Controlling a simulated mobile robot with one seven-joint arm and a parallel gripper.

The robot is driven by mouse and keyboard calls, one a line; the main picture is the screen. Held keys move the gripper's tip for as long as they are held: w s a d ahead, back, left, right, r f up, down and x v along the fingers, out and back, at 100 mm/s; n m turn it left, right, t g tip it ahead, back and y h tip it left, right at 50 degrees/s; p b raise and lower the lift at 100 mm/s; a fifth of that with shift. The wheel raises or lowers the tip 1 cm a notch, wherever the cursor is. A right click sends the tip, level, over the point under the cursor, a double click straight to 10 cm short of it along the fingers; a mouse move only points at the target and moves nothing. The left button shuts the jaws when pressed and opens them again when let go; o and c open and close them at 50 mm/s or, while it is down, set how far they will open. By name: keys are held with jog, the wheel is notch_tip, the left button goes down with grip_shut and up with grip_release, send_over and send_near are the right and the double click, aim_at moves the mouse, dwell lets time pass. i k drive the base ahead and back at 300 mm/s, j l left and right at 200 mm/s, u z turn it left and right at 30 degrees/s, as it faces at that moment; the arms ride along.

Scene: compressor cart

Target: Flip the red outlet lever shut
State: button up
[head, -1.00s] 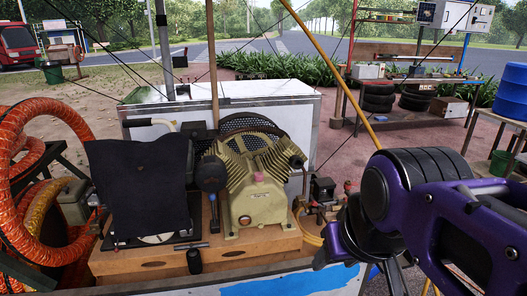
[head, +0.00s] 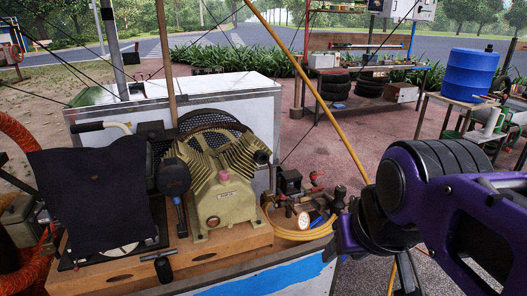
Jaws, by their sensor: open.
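A small red lever (head: 316,189) shows among the fittings right of the beige compressor (head: 222,180). A second small red part sits just above it, and at this size I cannot tell which way the lever is turned. My gripper (head: 343,236) is at the end of my purple arm, right of and below the lever and apart from it in the picture. It is open, and I see nothing in it. My own wrist hides much of the jaws.
A coiled yellow hose (head: 290,234) and a round gauge (head: 304,220) lie close below the fittings. A dark pressure switch box (head: 289,181) stands to their left. A yellow slanted pole (head: 318,101) rises behind. A blue barrel (head: 474,75) stands on a table at the back right.

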aim_at(318, 189)
jog(key=i+l+u, duration=0.35)
jog(key=l, duration=0.45)
jog(key=l+u, duration=0.4)
jog(key=l, duration=0.45)
jog(key=i+l+u, duration=0.1)
jog(key=l+u, duration=0.25)
jog(key=l, duration=0.55)
jog(key=k+j+z, duration=0.1)
jog(key=j+z, duration=0.2)
jog(key=j, duration=0.2)
jog(key=j+z, duration=0.15)
jog(key=z, duration=0.15)
jog(key=k+l, duration=0.05)
